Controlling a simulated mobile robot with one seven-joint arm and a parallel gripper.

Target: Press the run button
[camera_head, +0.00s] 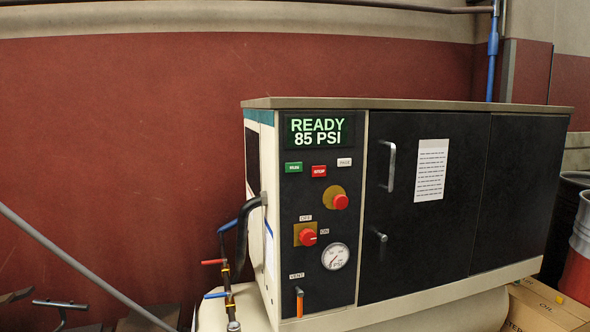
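The green-lit display (318,132) above reads "READY 85 PSI". Nothing covers the run button. My gripper is not in view.
The panel also has a white button (344,162), a red mushroom knob (341,202), an OFF/ON switch (307,236), a gauge (335,257) and an orange vent lever (299,303). Pipes with valves (229,285) stand left of the cabinet. Drums (580,240) stand at right.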

